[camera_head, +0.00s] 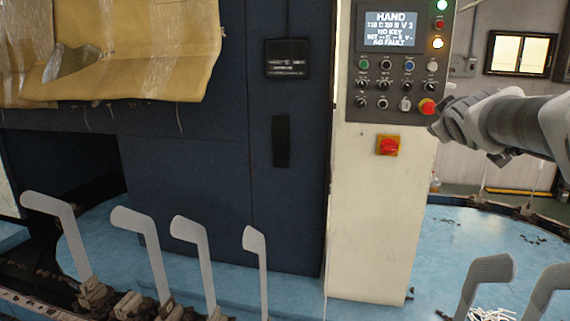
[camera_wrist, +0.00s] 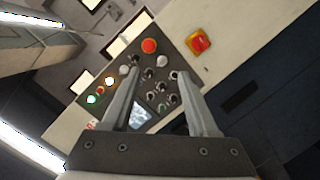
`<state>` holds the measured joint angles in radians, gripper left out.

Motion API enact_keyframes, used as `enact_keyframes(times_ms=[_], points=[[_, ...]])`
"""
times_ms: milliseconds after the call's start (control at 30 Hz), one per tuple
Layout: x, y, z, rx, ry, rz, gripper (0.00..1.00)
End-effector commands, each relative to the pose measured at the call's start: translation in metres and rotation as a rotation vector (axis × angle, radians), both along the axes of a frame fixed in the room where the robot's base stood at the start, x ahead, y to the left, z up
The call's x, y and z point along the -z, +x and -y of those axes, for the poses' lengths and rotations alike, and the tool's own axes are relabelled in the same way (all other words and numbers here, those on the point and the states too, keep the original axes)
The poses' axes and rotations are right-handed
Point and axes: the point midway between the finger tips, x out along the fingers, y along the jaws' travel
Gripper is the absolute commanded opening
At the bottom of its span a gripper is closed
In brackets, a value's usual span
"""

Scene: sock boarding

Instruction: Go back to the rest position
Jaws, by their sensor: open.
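My gripper (camera_wrist: 156,77) is open and empty in the wrist view. Its two fingers stand apart and point towards the control panel (camera_wrist: 122,62). In the head view my gripper (camera_head: 437,124) reaches in from the right edge, close to the red emergency stop button (camera_head: 427,106) at the panel's lower right corner. Whether it touches the panel cannot be told. The red button (camera_wrist: 149,46) lies beyond the fingertips in the wrist view. The panel's screen (camera_head: 390,29) reads HAND, NO KEY and NO FAULT. One green and one whitish lamp are lit.
A red and yellow switch (camera_head: 388,145) sits on the cream cabinet (camera_head: 375,220) below the panel. Several grey sock boards (camera_head: 190,250) stand along the front, with more at lower right (camera_head: 487,280). A blue table (camera_head: 450,250) lies behind them. Yellow sheeting (camera_head: 130,50) hangs upper left.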

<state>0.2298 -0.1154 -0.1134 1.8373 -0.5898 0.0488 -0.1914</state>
Motion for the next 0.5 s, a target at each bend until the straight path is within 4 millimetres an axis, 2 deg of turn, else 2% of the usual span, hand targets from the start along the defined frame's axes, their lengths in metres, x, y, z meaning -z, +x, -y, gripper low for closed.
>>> enact_keyframes(times_ms=[33, 167, 300, 500], points=[[0.01, -0.022, -0.018, 0.012, 0.08, -0.035, 0.6], [0.054, -0.077, -0.059, 0.052, 0.283, -0.158, 0.6], [0.108, -0.144, -0.107, 0.084, 0.478, -0.32, 0.6], [0.178, -0.238, -0.166, 0.118, 0.683, -0.555, 0.6]])
